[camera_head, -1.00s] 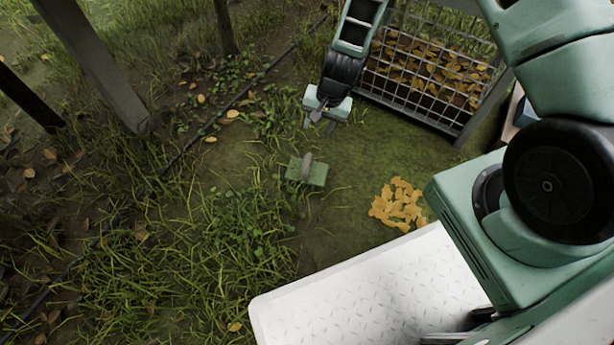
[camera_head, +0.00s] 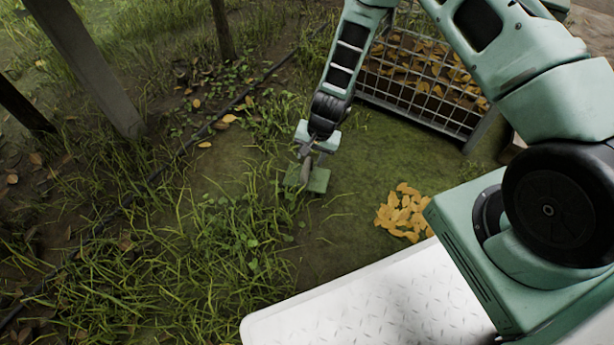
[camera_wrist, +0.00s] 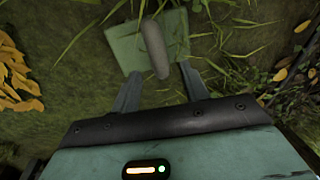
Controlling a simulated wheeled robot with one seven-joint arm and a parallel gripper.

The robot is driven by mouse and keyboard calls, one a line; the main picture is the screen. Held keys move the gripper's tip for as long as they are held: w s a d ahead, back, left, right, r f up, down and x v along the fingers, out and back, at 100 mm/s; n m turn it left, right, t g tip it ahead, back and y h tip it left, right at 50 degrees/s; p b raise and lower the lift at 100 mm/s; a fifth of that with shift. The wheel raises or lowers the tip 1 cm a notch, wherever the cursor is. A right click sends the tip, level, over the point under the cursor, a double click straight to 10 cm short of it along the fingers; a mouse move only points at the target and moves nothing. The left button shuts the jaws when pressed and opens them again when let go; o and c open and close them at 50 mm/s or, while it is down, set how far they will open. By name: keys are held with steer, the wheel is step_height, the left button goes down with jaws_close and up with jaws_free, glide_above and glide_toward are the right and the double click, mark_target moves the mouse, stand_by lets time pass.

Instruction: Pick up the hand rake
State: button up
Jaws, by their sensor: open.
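The hand rake (camera_head: 318,181) lies on the ground in the head view, a flat green plate with a pale grey handle on top. In the wrist view the rake's green plate (camera_wrist: 127,47) is at the upper middle, and its grey handle (camera_wrist: 155,48) points down between my fingers. In the wrist view my gripper (camera_wrist: 158,78) has one finger on each side of the handle's near end. I cannot tell whether either finger touches it. My gripper hides part of the rake in the head view.
A pile of yellow leaves (camera_head: 402,212) lies to the right of the rake. A wire-mesh bin (camera_head: 425,85) of leaves stands behind. A post (camera_head: 85,65) stands at the left, and a dark hose (camera_head: 190,143) crosses the ground. Grass surrounds the rake.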

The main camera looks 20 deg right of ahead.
mark_target(308, 164)
steer(key=f+b, duration=0.2)
steer(key=a+f+b, duration=0.1)
steer(key=f+b, duration=0.1)
steer(key=shift+a+f, duration=0.1)
steer(key=shift+f, duration=0.3)
jaws_close()
steer(key=shift+r, duration=0.15)
step_height(308, 164, up, 10)
steer(key=p, duration=0.7)
